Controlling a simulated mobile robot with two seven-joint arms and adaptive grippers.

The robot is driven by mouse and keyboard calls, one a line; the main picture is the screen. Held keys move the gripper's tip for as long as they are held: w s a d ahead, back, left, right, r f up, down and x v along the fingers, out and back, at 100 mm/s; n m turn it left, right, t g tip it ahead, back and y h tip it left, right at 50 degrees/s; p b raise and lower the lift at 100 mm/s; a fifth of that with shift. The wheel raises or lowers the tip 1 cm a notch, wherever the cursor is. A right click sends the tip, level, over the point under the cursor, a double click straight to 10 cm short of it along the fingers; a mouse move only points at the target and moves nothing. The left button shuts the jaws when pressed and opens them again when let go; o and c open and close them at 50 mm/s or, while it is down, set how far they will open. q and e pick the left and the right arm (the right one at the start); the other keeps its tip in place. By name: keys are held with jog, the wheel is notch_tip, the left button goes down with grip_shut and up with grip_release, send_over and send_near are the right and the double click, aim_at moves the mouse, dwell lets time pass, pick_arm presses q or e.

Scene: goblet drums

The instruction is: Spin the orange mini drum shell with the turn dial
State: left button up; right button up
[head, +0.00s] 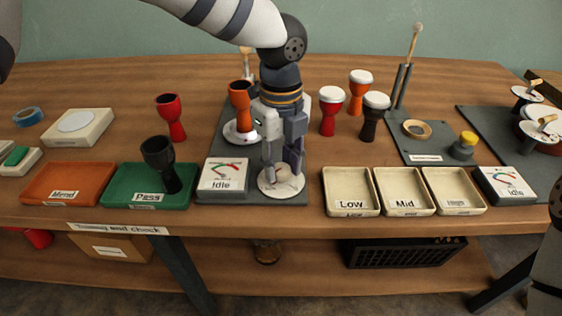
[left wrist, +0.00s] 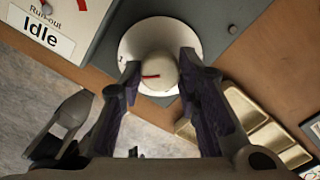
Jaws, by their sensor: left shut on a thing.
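The orange mini drum shell (head: 240,93) stands upright on a white round turntable (head: 238,134) on a dark grey station board. The turn dial (head: 284,190) is a white disc at the board's front edge. My left gripper (head: 282,168) points down over it. In the left wrist view, the turn dial's pale knob (left wrist: 153,73) with a red mark sits between the fingers of my left gripper (left wrist: 157,82), which is shut on it. The gripper and wrist hide part of the turntable in the head view. My right gripper is out of view.
An Idle meter (head: 223,175) sits left of the dial. A green Pass tray (head: 150,192) holds a black shell (head: 160,163), beside an orange tray (head: 68,184). Low, Mid and another cream tray (head: 352,205) lie to the right. Several drums (head: 331,108) stand behind.

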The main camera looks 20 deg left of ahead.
pick_arm(q)
jog(key=shift+n, duration=0.3)
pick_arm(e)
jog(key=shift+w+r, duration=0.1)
pick_arm(q)
jog(key=n+p, duration=0.1)
jog(key=n, duration=0.1)
jog(key=shift+r+n, duration=0.15)
jog(key=shift+n, duration=0.25)
jog(key=n, duration=0.3)
jog(key=shift+n, duration=0.3)
jog(key=n, duration=0.6)
jog(key=shift+p, duration=0.3)
jog(key=n, duration=0.6)
jog(key=shift+f, duration=0.2)
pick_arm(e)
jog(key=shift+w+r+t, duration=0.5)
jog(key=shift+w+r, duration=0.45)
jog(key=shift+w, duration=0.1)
pick_arm(q)
jog(key=shift+n, duration=0.3)
jog(key=o, duration=1.2)
